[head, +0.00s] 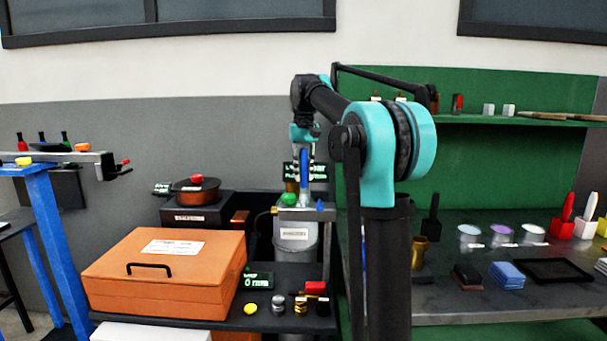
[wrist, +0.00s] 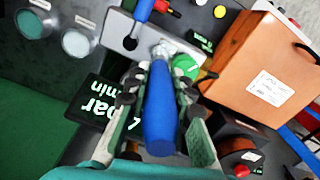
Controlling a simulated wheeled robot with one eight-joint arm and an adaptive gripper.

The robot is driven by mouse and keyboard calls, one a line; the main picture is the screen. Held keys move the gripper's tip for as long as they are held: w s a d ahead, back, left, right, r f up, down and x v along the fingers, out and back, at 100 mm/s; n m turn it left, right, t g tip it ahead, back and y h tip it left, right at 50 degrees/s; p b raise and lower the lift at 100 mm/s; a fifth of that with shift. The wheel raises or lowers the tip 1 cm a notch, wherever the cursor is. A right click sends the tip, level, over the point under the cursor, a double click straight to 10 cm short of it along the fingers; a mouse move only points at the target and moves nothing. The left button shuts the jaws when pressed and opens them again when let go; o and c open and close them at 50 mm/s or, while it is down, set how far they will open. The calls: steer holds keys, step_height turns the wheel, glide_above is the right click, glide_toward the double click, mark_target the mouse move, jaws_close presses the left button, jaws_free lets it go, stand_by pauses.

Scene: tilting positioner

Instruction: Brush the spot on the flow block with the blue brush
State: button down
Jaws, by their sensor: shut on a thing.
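My gripper (wrist: 157,85) is shut on the blue brush (wrist: 161,115), with its blue handle between the fingers. In the head view the brush (head: 304,163) hangs roughly upright, with its pale end pointing down. A light grey block (wrist: 118,24), apparently the flow block, lies under the brush end in the wrist view; it also shows in the head view (head: 308,214). A dark round mark (wrist: 130,43) is on the block, left of the brush end; I cannot tell if it is a spot or a hole. I cannot tell if the bristles touch the block.
A green knob (wrist: 186,66) is close to the brush end, and a blue lever (wrist: 143,10) stands on the block. A display (head: 305,171) is behind. An orange case (head: 165,272) stands left, a pot (head: 196,190) behind it. Small coloured parts (head: 300,305) lie in front.

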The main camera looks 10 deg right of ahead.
steer(key=shift+w, duration=0.1)
steer(key=shift+w+d, duration=0.2)
steer(key=shift+w, duration=0.65)
steer(key=shift+s, duration=0.1)
steer(key=shift+s+a, duration=0.2)
steer(key=shift+s, duration=0.75)
steer(key=shift+s, duration=0.1)
steer(key=shift+s+a, duration=0.2)
steer(key=shift+s, duration=0.65)
step_height(320, 180, up, 7)
